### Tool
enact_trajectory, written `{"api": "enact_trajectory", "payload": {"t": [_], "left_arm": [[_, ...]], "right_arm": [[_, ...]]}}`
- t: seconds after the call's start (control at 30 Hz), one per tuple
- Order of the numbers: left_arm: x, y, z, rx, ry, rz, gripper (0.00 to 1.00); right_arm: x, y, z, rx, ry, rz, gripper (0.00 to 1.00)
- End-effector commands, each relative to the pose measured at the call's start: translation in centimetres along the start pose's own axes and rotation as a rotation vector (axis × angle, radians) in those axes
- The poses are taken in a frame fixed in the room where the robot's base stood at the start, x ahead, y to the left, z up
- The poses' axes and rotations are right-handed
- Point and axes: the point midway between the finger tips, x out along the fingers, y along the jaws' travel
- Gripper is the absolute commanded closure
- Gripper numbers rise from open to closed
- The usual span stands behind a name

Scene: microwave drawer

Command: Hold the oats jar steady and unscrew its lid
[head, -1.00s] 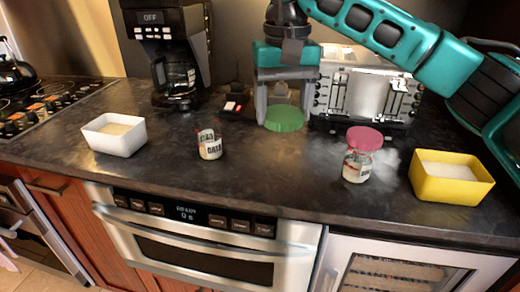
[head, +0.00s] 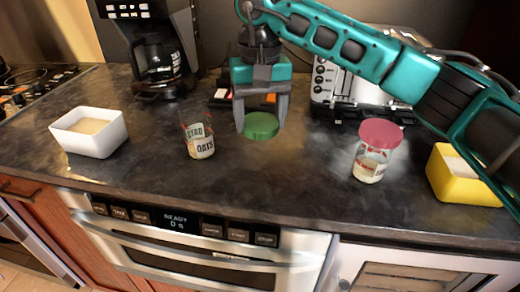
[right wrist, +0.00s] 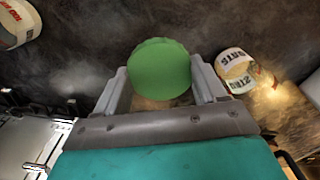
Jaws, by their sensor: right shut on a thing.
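The oats jar (head: 199,136), a small clear jar with an OATS label, stands upright and open-topped on the counter. It also shows in the right wrist view (right wrist: 236,71). A round green lid (head: 261,126) is between the fingers of my right gripper (head: 261,118), apart from the jar and to its right. My right gripper is shut on this lid, which fills the gap between the fingers in the right wrist view (right wrist: 161,70). Whether the lid touches the counter I cannot tell. My left gripper is not in view.
A jar (head: 370,165) with a pink lid (head: 381,133) stands to the right. A white tub (head: 90,145) is at left, a yellow tub (head: 455,182) at right. A coffee maker (head: 158,55) and a toaster (head: 335,88) stand behind. The counter front is clear.

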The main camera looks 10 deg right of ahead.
Motion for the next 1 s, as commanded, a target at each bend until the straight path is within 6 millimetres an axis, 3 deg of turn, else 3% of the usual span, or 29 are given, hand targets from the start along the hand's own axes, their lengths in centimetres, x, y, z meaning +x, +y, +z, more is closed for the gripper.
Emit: {"api": "enact_trajectory", "payload": {"t": [0.1, 0.37, 0.6, 0.97, 1.0], "left_arm": [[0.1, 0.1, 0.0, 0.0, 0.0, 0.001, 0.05], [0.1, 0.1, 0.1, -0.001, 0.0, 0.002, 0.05], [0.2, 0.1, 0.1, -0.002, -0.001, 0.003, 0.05], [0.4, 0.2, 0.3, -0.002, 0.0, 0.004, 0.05], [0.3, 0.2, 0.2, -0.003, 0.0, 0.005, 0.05]], "right_arm": [[2.3, 0.0, 0.0, -0.001, -0.002, 0.0, 0.66], [4.3, 0.0, 0.0, -0.001, -0.001, 0.0, 0.66], [7.6, 0.0, 0.0, -0.001, 0.0, 0.0, 0.66], [8.1, 0.0, 0.0, -0.001, 0.001, 0.001, 0.66], [8.0, 0.0, 0.0, -0.001, 0.002, 0.001, 0.28]]}}
